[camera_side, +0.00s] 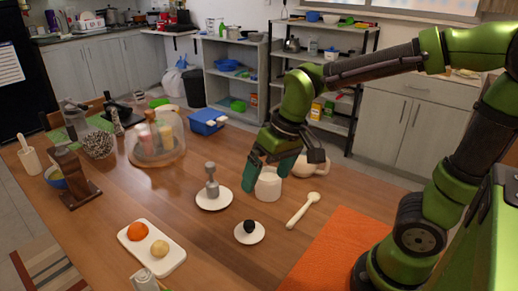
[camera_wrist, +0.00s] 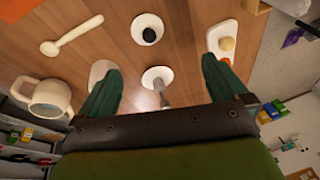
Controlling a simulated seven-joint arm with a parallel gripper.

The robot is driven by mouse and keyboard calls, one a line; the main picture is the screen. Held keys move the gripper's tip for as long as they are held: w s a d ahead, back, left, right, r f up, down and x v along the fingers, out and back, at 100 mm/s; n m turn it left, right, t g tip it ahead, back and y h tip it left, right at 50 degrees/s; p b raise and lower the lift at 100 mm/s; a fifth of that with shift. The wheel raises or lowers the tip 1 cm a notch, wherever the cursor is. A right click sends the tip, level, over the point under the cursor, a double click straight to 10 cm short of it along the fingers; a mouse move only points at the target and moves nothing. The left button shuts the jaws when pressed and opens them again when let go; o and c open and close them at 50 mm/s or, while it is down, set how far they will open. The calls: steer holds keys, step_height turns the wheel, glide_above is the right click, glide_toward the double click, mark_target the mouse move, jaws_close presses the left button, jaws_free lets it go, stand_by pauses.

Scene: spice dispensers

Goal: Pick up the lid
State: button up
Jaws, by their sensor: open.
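My gripper (camera_side: 267,178) is open and empty, pointing down above the table. In the wrist view its two green fingers (camera_wrist: 160,62) are spread wide. A white round container (camera_side: 268,186) is beside and partly behind the fingers; the left finger covers much of it in the wrist view (camera_wrist: 101,70). A small white disc (camera_side: 250,238) with a dark round piece (camera_side: 249,226) on it lies nearer the side camera; it also shows in the wrist view (camera_wrist: 149,20). I cannot tell for sure whether this is the lid. A white saucer (camera_side: 222,203) bears a grey upright piece (camera_side: 211,181).
A white spoon (camera_side: 302,210) and a cream mug (camera_side: 312,164) are near the container. A white tray (camera_side: 172,262) holds an orange fruit (camera_side: 137,231) and a pale yellow one (camera_side: 159,249). An orange mat (camera_side: 335,252) covers the near right. A glass dome (camera_side: 157,140) stands farther left.

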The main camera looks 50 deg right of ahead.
mark_target(249, 223)
steer(key=w+f+n+g+h, duration=0.2)
steer(key=w+f+g, duration=0.1)
steer(key=w, duration=0.2)
step_height(249, 223, down, 11)
steer(key=shift+a+f, duration=0.1)
steer(key=shift+w+f, duration=0.15)
steer(key=shift+f, duration=1.2)
steer(key=shift+w+f, duration=0.15)
steer(key=shift+f, duration=1.2)
